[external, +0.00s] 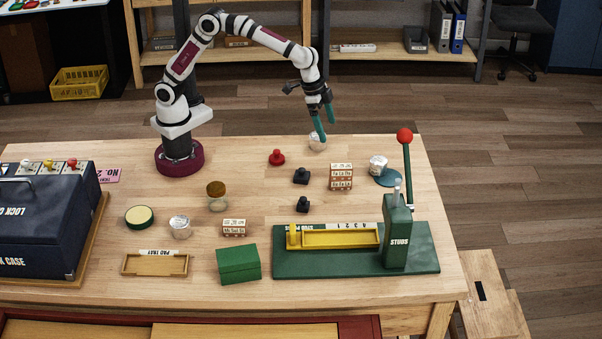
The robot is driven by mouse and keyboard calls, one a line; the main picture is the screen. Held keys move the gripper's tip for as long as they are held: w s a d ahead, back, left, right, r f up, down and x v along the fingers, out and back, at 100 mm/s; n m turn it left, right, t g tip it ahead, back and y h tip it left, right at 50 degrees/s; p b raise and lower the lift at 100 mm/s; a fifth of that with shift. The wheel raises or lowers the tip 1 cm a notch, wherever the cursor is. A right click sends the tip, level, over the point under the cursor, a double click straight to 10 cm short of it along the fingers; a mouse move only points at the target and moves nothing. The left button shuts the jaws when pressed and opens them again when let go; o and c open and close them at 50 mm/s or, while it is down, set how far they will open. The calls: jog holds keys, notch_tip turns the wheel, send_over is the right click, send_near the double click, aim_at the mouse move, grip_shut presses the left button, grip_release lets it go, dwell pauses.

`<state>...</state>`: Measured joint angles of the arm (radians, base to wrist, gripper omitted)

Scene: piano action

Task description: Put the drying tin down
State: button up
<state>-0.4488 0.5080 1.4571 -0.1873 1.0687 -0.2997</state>
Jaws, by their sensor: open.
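My gripper (326,125) has teal fingers spread apart and points down near the back edge of the workbench. A small pale round container (314,144) stands on the bench just below and beside the fingertips, partly covered by one finger. No label marks a drying tin, so I cannot tell for certain which container it is. Other round containers are a low green tin with a cream top (139,216), a clear jar with a brown lid (216,196), a whitish jar (180,228) and another whitish jar (378,164) by a blue-green disc.
A green press marked STUDS (397,235) with a red-knobbed lever stands at right. A yellow tray (340,237), green box (239,265), wooden pad tray (155,264) and dark case (40,225) line the front and left. Small black pieces and a red knob (277,157) sit mid-bench.

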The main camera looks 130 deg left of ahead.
jog(key=s+d+r+m, duration=0.3)
jog(key=s+d+r, duration=0.1)
jog(key=s+d, duration=0.4)
jog(key=s+d+f+m+g, duration=0.1)
jog(key=s+d+m, duration=0.2)
jog(key=s+d, duration=0.3)
jog(key=s+d+f+m+g, duration=0.1)
jog(key=s+d+m, duration=0.3)
jog(key=s, duration=1.3)
jog(key=shift+s+d+f+g, duration=0.3)
jog(key=shift+d+f, duration=0.35)
jog(key=shift+d, duration=0.3)
